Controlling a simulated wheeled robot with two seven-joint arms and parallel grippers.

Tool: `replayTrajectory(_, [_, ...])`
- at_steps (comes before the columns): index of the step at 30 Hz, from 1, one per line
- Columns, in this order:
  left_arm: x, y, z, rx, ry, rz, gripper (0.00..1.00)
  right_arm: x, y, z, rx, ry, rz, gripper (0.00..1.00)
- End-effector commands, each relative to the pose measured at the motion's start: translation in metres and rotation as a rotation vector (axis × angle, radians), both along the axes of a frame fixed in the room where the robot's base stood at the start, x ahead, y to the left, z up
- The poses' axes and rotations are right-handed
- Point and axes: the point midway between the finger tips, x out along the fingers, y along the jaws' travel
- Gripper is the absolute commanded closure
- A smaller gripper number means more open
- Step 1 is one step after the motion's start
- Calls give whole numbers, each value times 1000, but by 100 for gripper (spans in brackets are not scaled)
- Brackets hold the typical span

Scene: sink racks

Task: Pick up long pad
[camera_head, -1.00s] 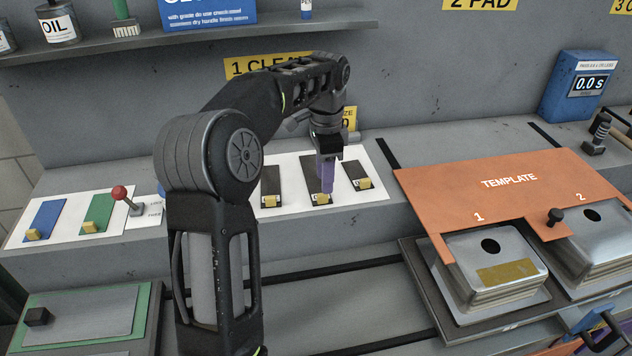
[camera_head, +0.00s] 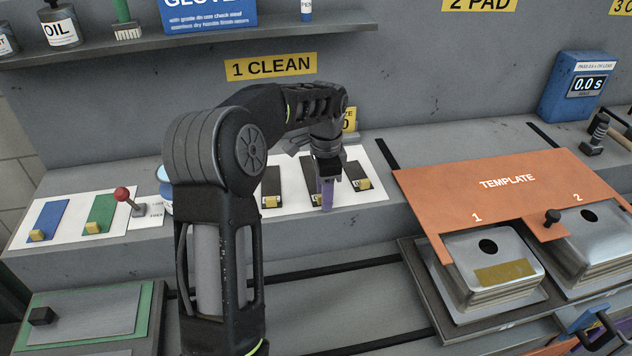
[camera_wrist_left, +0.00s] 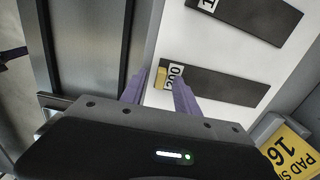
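Three dark pads with yellow tabs lie side by side on a white sheet: a left pad (camera_head: 271,183), a middle pad (camera_head: 309,177) and a right pad (camera_head: 355,172). My left gripper (camera_head: 327,194) points down at the middle pad's front end, its purple fingers partly hiding that pad. In the left wrist view, the open fingers (camera_wrist_left: 160,92) appear on either side of a yellow tab (camera_wrist_left: 160,78) at the end of a dark pad (camera_wrist_left: 220,88) marked 200. I cannot tell whether they touch it. Which pad is the long one is unclear. My right gripper is not seen.
A red-knobbed lever (camera_head: 122,194) and blue and green pads (camera_head: 47,218) lie left. An orange template (camera_head: 510,185) covers metal basins (camera_head: 490,265) at right. A shelf (camera_head: 190,40) runs above. A grey rail gap lies in front of the ledge.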

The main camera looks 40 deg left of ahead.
Motion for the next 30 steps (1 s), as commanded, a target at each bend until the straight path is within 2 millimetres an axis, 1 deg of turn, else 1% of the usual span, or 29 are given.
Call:
replayTrajectory(4, [0,0,0,0,0,0,63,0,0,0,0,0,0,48])
replayTrajectory(18, [0,0,0,0,0,0,100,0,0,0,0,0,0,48])
replayTrajectory(30, [0,0,0,1,-1,0,100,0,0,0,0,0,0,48])
